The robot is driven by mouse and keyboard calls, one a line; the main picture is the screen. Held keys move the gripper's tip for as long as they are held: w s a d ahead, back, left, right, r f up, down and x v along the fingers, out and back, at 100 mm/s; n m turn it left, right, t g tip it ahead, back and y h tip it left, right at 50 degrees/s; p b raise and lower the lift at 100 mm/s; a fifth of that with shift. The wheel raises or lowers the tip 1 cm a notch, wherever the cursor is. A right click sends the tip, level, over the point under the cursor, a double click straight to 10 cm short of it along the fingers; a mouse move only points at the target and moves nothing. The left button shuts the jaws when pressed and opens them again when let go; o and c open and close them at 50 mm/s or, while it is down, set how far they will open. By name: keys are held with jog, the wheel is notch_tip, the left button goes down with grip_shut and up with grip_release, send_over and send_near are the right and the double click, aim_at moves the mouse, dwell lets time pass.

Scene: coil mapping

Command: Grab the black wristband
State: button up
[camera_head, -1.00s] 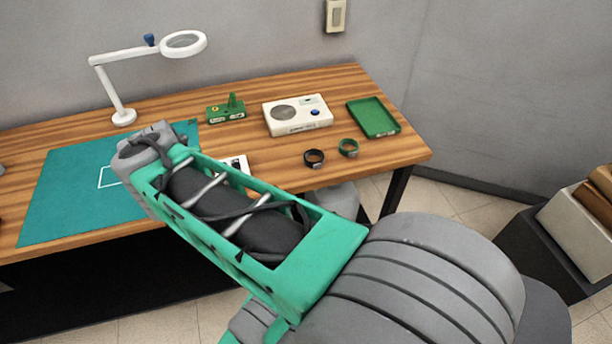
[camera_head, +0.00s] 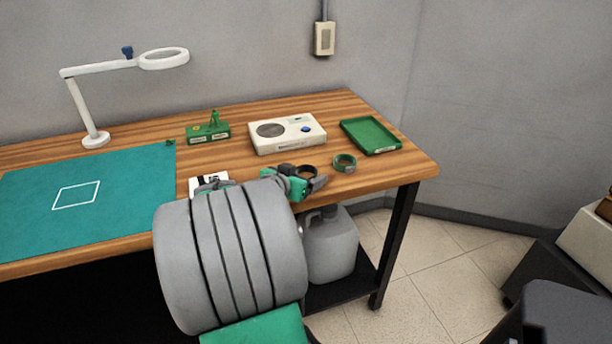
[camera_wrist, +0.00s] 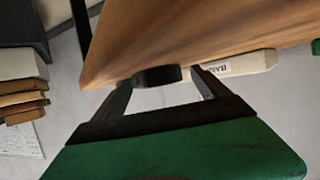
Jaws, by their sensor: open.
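The black wristband (camera_head: 307,168) lies near the front right part of the wooden table, partly hidden by my gripper in the head view. In the wrist view the black wristband (camera_wrist: 160,74) shows as a dark band at the table's edge, between and just ahead of my two fingertips. My gripper (camera_wrist: 161,82) is open, with its fingers spread to either side of the band. In the head view my gripper (camera_head: 316,184) is at the table's front edge, right beside the band. I cannot tell whether a finger touches it.
A green wristband (camera_head: 344,163) lies close to the right. Behind are a white device (camera_head: 287,133), a green tray (camera_head: 371,135) and a small green block (camera_head: 208,132). A teal mat (camera_head: 120,185) and magnifier lamp (camera_head: 92,115) are at left. A grey jug (camera_head: 331,245) stands under the table.

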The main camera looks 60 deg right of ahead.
jog(key=shift+d, duration=0.2)
jog(key=shift+c, duration=0.3)
jog(key=c, duration=1.4)
